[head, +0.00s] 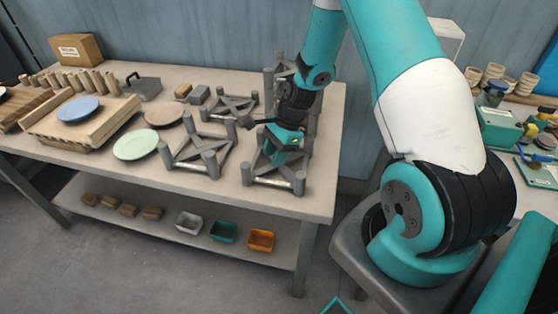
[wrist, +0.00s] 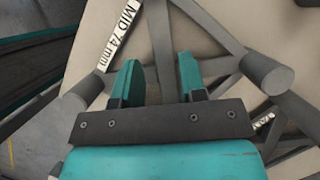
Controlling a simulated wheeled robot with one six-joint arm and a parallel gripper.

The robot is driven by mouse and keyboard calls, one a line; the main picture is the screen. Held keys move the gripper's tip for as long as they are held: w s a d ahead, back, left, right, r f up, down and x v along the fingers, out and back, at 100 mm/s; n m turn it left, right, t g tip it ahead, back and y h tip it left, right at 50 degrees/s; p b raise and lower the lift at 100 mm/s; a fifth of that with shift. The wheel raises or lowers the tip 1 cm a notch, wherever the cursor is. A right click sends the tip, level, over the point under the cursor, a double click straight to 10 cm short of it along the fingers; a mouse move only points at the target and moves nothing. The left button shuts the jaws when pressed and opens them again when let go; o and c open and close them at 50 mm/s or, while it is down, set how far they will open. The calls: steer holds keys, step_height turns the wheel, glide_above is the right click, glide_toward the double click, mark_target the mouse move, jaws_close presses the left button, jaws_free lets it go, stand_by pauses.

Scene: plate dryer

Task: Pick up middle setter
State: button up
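In the head view my gripper (head: 279,152) points down into a grey setter (head: 271,181) at the right front of the table. In the wrist view the two teal fingers of my gripper (wrist: 160,80) are apart. A grey bar of the labelled setter runs between or just below them; I cannot tell whether they touch it. My wrist and fingers hide part of the setter.
More grey setters stand close by, one to the left (head: 187,157) and one behind it (head: 233,103). A green plate (head: 135,145), a pinkish plate (head: 164,113) and a blue plate (head: 78,108) lie further left. The table's front edge is near.

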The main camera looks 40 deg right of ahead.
mark_target(268, 168)
steer(key=p+x, duration=0.1)
steer(key=x, duration=0.3)
steer(key=shift+w+a+f, duration=0.15)
steer(key=shift+a+f, duration=0.05)
steer(key=shift+f, duration=0.15)
jaws_close()
